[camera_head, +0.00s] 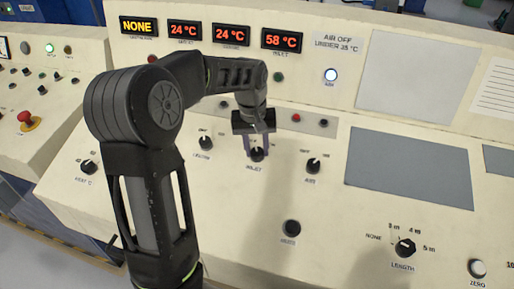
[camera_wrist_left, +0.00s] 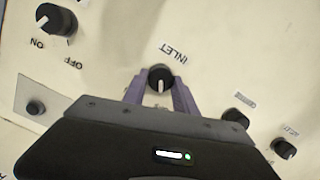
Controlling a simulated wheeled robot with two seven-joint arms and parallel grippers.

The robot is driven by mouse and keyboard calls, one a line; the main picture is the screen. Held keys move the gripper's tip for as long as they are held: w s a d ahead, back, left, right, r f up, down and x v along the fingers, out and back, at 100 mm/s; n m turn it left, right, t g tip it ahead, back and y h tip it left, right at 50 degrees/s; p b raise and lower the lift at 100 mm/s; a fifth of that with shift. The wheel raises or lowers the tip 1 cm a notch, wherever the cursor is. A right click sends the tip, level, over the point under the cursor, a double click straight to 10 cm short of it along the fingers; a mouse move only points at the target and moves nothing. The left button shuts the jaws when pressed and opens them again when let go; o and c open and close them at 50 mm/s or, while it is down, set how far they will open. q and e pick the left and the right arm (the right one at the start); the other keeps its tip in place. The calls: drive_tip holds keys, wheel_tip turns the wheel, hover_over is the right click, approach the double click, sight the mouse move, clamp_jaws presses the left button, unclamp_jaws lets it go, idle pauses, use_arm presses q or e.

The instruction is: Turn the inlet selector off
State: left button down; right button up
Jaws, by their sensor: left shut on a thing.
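The inlet selector (camera_head: 257,154) is a black round knob with a white pointer line on the cream control panel, with the INLET label beside it. In the left wrist view the knob (camera_wrist_left: 160,78) sits between the two purple fingers, its pointer directed down toward the gripper body. My left gripper (camera_head: 256,145) reaches down from above and is shut on this knob. The fingertips (camera_wrist_left: 158,88) touch it on both sides. Any OFF and ON marks by this knob are hidden or too small to read. My right gripper is not in view.
Similar knobs flank it, one on the left (camera_head: 206,142) and one on the right (camera_head: 313,165). Small buttons (camera_head: 296,118) lie behind the gripper. A length dial (camera_head: 405,247) is at lower right. Red-digit displays (camera_head: 281,40) line the upright panel; one reads 58 °C.

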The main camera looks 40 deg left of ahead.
sight(255, 151)
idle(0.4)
use_arm(q)
drive_tip(key=c, duration=1)
unclamp_jaws()
drive_tip(key=r, duration=0.7)
drive_tip(key=shift+s+a+r, duration=0.1)
drive_tip(key=shift+s+r, duration=0.25)
drive_tip(key=shift+r, duration=0.05)
